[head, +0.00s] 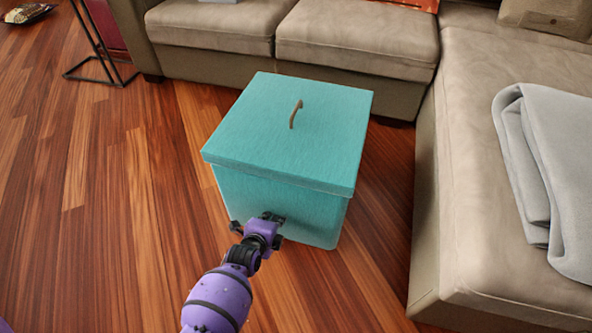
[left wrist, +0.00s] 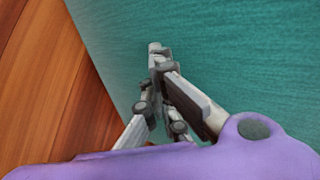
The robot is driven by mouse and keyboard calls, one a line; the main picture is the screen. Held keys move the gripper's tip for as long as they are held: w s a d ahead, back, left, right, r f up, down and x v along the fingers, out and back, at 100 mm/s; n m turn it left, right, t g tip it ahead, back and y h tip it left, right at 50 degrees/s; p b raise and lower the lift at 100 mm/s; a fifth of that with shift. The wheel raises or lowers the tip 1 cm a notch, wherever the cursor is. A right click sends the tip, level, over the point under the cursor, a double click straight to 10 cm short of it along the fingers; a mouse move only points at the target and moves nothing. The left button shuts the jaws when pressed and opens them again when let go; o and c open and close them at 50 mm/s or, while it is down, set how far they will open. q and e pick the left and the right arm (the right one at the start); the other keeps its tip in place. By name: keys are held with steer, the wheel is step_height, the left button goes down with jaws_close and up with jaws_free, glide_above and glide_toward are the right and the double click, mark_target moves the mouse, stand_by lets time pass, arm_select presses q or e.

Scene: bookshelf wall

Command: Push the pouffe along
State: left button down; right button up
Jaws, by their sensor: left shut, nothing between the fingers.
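The pouffe (head: 290,125) is a teal box with a lid and a small brown strap handle on top. It stands upright on the wooden floor in the middle of the head view. My left gripper (head: 272,217) is shut and empty, with its fingertips at the lower part of the pouffe's near face. In the left wrist view the shut fingers (left wrist: 157,52) point at the teal side of the pouffe (left wrist: 230,45), close to it; I cannot tell whether they touch. My right gripper does not show.
A beige sofa (head: 355,40) runs along the back, and its long section (head: 470,200) bounds the right side. A grey blanket (head: 550,170) lies on it. A black metal stand (head: 100,60) is at the upper left. The wooden floor (head: 110,200) to the left is clear.

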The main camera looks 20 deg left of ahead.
arm_select(q)
steer(key=s+p, duration=0.1)
steer(key=s, duration=0.1)
steer(key=s+r+p, duration=0.2)
steer(key=s, duration=0.1)
steer(key=shift+s+p, duration=0.3)
steer(key=shift+p, duration=0.05)
steer(key=shift+f, duration=0.1)
